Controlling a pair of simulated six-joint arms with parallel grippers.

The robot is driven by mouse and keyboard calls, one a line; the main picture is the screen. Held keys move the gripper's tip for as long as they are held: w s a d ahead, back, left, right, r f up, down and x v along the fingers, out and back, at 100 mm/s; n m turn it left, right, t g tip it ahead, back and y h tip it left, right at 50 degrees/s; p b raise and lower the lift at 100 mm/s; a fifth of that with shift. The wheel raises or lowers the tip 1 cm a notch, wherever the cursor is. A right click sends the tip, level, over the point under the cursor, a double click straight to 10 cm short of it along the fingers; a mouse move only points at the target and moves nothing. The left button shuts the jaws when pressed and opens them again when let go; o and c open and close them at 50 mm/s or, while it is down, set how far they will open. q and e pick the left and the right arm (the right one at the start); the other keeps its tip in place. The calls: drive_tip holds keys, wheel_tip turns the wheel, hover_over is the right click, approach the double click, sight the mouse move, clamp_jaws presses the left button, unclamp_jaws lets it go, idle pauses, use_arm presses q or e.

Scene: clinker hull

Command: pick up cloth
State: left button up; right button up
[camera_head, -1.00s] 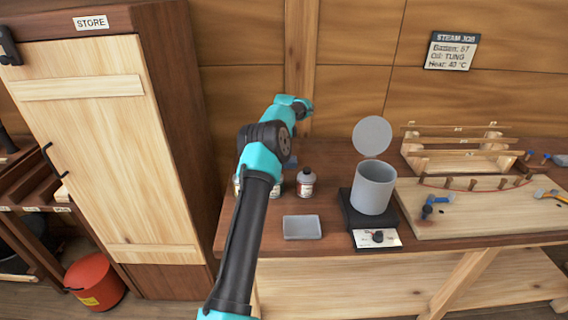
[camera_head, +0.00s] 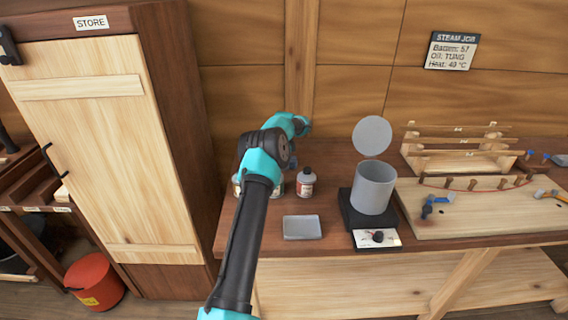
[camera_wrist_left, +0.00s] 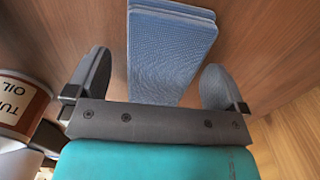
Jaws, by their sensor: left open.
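The cloth (camera_wrist_left: 170,50) is a folded blue textured stack on the brown wooden bench, seen in the left wrist view. My left gripper (camera_wrist_left: 156,86) is open, with one finger on each side of the cloth's near part. A gap shows between each finger and the cloth, and I cannot tell how high the fingers are above the bench. In the head view my left arm hides the gripper and most or all of the cloth. My right gripper is in neither view.
A tung oil can (camera_wrist_left: 20,104) stands close left of my gripper in the wrist view. In the head view a small bottle (camera_head: 306,183), a grey tray (camera_head: 302,227) and a grey pot (camera_head: 374,188) on a heater stand right of my arm.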

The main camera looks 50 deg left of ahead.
use_arm(q)
drive_tip(key=shift+f, duration=0.25)
drive_tip(key=shift+c, duration=0.4)
drive_tip(key=c, duration=0.9)
